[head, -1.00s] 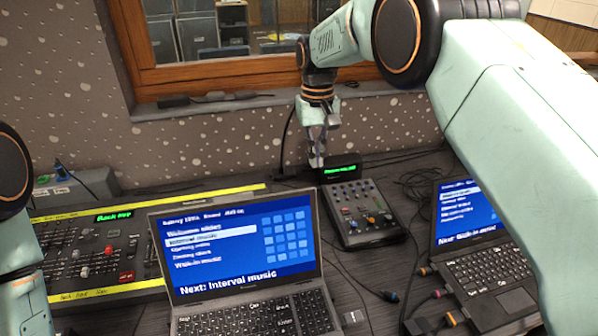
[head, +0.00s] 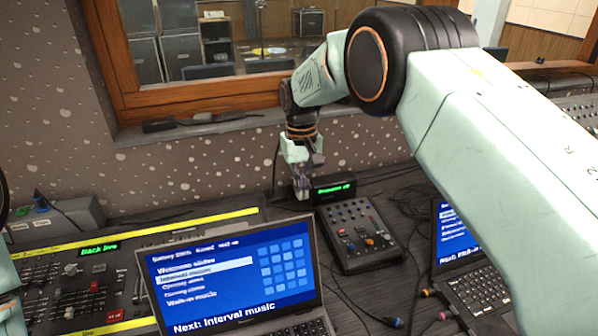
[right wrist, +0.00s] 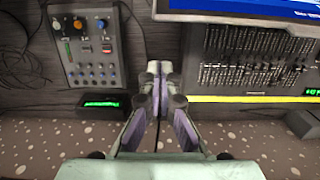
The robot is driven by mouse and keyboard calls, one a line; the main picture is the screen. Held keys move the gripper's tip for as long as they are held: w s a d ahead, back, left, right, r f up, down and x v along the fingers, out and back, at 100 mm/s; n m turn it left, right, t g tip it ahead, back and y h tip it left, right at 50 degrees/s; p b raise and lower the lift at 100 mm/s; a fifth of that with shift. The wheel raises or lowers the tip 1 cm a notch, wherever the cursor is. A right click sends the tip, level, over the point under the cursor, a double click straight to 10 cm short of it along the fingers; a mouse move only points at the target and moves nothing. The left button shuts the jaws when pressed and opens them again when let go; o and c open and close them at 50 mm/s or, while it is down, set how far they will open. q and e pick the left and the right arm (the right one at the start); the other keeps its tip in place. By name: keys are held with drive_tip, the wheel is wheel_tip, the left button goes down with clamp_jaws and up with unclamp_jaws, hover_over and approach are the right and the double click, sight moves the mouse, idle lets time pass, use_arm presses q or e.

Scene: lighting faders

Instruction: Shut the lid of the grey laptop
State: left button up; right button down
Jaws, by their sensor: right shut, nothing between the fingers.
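The grey laptop (head: 228,278) stands open at the lower middle of the head view. Its lid is upright, its lit blue screen faces me, and most of its keyboard is cut off below. In the right wrist view its screen (right wrist: 250,8) shows upside down at the top edge. My right gripper (head: 302,192) is shut and empty. It points down behind the lid, near the lid's upper right corner and apart from it. Its closed fingers also show in the right wrist view (right wrist: 158,78). My left gripper is out of view; only a bit of my left arm shows at the left edge.
A wide fader console (head: 80,290) lies to the left, partly behind the lid. A second open laptop (head: 470,275) is at right, partly behind my right arm. Cables lie between them.

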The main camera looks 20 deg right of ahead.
drive_tip(key=s, duration=0.1)
drive_tip(key=s+f+p, duration=0.1)
drive_tip(key=s, duration=0.2)
drive_tip(key=shift+a+f+p, duration=0.2)
drive_tip(key=shift+f+p, duration=0.15)
idle(0.7)
